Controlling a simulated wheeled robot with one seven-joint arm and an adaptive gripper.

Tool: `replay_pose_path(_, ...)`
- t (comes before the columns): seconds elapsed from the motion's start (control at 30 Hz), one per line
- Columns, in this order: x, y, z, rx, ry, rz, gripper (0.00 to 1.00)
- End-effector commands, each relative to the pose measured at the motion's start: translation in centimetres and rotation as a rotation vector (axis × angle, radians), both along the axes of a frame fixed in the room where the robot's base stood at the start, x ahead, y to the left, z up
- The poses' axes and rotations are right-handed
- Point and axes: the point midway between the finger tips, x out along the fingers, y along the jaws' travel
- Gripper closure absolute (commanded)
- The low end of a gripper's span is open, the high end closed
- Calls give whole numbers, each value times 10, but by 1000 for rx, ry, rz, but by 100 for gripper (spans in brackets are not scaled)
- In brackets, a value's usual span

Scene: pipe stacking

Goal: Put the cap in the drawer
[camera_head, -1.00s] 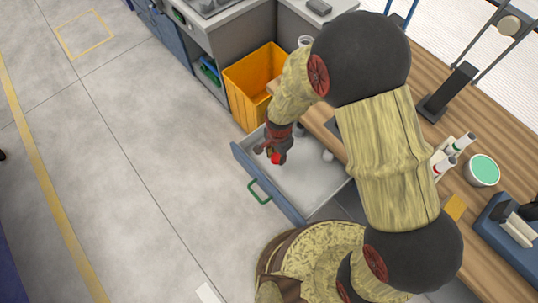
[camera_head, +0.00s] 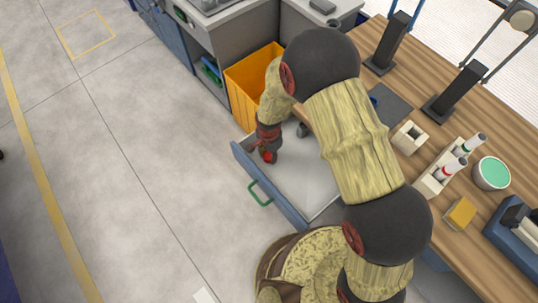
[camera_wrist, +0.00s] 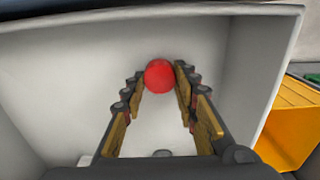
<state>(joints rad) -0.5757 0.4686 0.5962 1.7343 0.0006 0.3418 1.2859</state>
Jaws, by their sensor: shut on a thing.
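The red cap (camera_wrist: 159,75) is round and sits between the tips of my gripper (camera_wrist: 158,82) in the wrist view. My gripper is shut on it. In the head view my gripper (camera_head: 266,156) is over the open drawer with the red cap (camera_head: 268,157) at its tips. The drawer (camera_head: 259,193) is pulled out from under the table, with a blue front, a green handle and a pale interior. In the wrist view the pale drawer interior (camera_wrist: 60,60) lies behind the cap. I cannot tell whether the cap touches the drawer floor.
An orange bin (camera_head: 243,87) stands just beyond the drawer. The wooden table (camera_head: 435,70) holds a tube rack (camera_head: 431,182), a white tub with a green top (camera_head: 491,174), a yellow block (camera_head: 459,213) and a white square holder (camera_head: 409,138). The floor to the left is clear.

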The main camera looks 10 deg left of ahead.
Motion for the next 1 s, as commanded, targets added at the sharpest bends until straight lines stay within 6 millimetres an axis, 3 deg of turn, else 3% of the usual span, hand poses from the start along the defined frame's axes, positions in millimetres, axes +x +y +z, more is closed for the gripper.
replay_pose_path(0.2, 0, 0, -4, -1, 1, 0, 83)
replay_pose_path(0.23, 0, 0, -3, 0, 0, 0, 69)
replay_pose_path(0.53, 0, 0, -2, -1, 1, 0, 52)
replay_pose_path(0.83, 0, 0, -1, 0, 0, 0, 52)
replay_pose_path(1.0, 0, 0, 17, 1, -1, 0, 52)
